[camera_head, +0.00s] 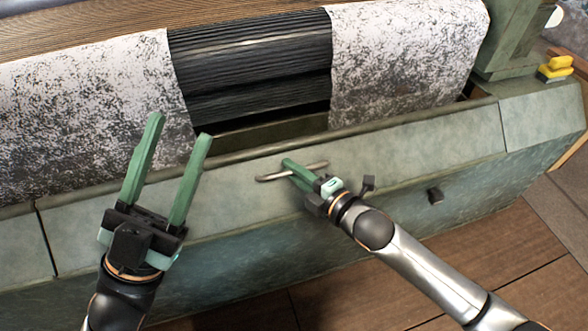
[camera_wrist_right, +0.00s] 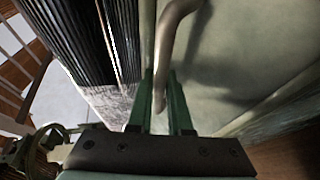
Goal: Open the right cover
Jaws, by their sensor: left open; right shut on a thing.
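The cover (camera_head: 420,150) is a long, worn pale green panel along the front of the machine, apparently lying closed. A metal bar handle (camera_head: 266,178) sits on its top face. My right gripper (camera_head: 290,165) is shut on this handle near its middle. In the right wrist view, the curved handle (camera_wrist_right: 172,35) passes down between the green fingers of the right gripper (camera_wrist_right: 160,80). My left gripper (camera_head: 180,125) is open and empty, over the left part of the panel with its fingers pointing up. The fingers hide part of the handle.
Behind the panel is a dark ribbed roller (camera_head: 250,65) with speckled pale sheets (camera_head: 400,55) on both sides. A short panel (camera_head: 540,115) adjoins at the right. A yellow and black block (camera_head: 555,68) sits at the far right. Wooden floor (camera_head: 490,265) lies in front.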

